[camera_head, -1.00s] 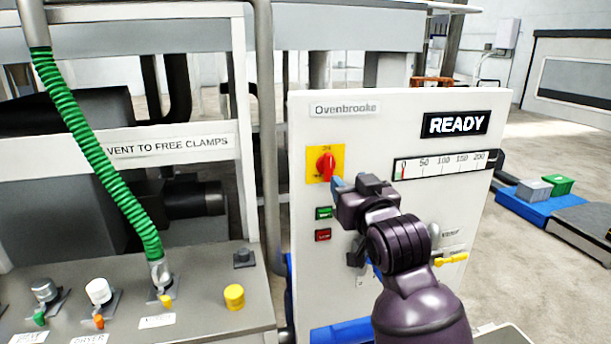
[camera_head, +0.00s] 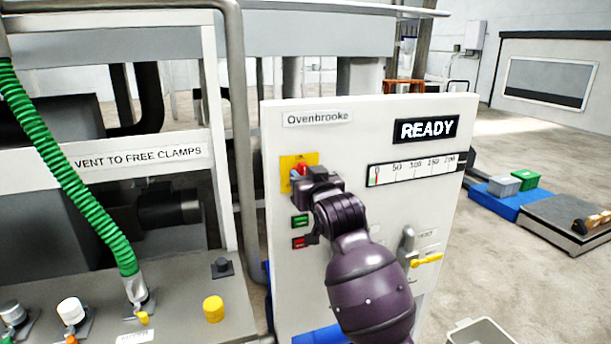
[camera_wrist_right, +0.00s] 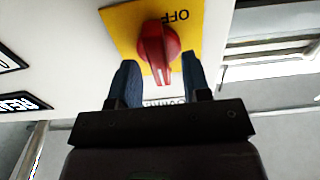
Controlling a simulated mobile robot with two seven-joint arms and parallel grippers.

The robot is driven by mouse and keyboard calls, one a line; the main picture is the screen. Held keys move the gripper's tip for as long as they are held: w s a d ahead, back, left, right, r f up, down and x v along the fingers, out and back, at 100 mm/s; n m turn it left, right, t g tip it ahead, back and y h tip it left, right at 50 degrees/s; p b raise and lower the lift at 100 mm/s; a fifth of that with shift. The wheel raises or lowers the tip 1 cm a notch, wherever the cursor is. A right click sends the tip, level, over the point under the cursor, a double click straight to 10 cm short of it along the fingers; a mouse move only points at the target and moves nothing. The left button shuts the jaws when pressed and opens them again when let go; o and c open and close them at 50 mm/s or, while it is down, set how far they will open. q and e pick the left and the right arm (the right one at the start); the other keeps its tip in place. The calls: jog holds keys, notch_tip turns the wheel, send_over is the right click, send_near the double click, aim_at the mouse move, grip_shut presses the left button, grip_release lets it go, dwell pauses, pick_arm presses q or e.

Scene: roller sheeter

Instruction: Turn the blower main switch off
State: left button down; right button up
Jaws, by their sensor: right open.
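The blower main switch is a red rotary knob (camera_head: 301,169) on a yellow plate (camera_head: 287,160), at the upper left of the white Ovenbrooke panel (camera_head: 400,240). In the right wrist view the knob (camera_wrist_right: 157,45) shows large, with the word OFF on its yellow plate (camera_wrist_right: 122,22). My right gripper (camera_head: 304,182) is in front of the plate and hides its lower part in the head view. In the wrist view the right gripper (camera_wrist_right: 160,84) is open, with one finger on each side of the knob's lower end. Contact cannot be told. My left gripper is not in view.
Green and red buttons (camera_head: 300,221) sit just below the switch, close to my right wrist. A vent lever with a yellow handle (camera_head: 427,259) is lower right. A READY display (camera_head: 426,129) and gauge (camera_head: 415,170) are above it. A green hose (camera_head: 70,170) stands at left.

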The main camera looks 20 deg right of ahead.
jog(key=shift+w, duration=0.3)
jog(key=shift+c, duration=0.2)
grip_shut()
jog(key=shift+n, duration=0.4)
jog(key=shift+a+f+n, duration=0.1)
jog(key=shift+n, duration=2.75)
jog(key=shift+a+f+n, duration=0.1)
jog(key=shift+f+n, duration=0.05)
jog(key=shift+n, duration=2.75)
jog(key=shift+a+f+n, duration=0.1)
jog(key=shift+n, duration=2.75)
